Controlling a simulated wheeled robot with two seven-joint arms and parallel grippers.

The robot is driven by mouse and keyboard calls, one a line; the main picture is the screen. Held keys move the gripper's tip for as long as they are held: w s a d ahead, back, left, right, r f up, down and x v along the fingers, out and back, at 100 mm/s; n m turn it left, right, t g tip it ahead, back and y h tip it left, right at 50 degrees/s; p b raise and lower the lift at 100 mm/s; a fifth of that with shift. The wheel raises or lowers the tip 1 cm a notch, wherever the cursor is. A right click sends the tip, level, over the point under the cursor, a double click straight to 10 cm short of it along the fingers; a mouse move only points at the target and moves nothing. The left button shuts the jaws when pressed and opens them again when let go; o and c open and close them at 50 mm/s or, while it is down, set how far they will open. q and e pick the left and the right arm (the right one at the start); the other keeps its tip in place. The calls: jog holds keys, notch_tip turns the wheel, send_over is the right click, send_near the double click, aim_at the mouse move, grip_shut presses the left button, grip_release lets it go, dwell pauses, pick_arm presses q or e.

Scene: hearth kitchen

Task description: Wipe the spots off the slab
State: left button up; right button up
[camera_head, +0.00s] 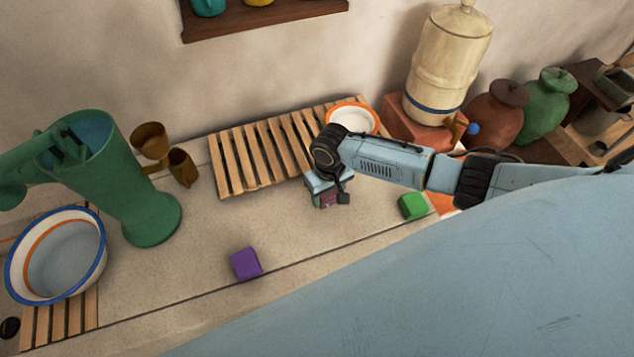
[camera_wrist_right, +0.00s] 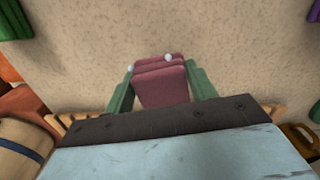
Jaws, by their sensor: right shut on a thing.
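The pale stone slab (camera_head: 205,225) runs along the wall; it also shows in the right wrist view (camera_wrist_right: 90,55). I make out no clear spots on its visible parts. My right gripper (camera_head: 328,196) is over the slab in front of the slatted rack. It is shut on a maroon pad (camera_wrist_right: 162,86), which sits between its two green fingers in the wrist view. Two small pale dots show at the pad's far edge; I cannot tell what they are. Whether the pad touches the slab is unclear. My left gripper is not in view.
A purple block (camera_head: 246,263) and a green block (camera_head: 412,206) sit on the slab. Behind is a wooden slatted rack (camera_head: 235,165) with an orange-rimmed bowl (camera_head: 353,118). A green pump (camera_head: 140,200) and basin (camera_head: 60,262) stand left, a water dispenser (camera_head: 445,65) right.

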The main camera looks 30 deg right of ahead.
jog(key=shift+r+p, duration=1.3)
jog(key=shift+r, duration=0.45)
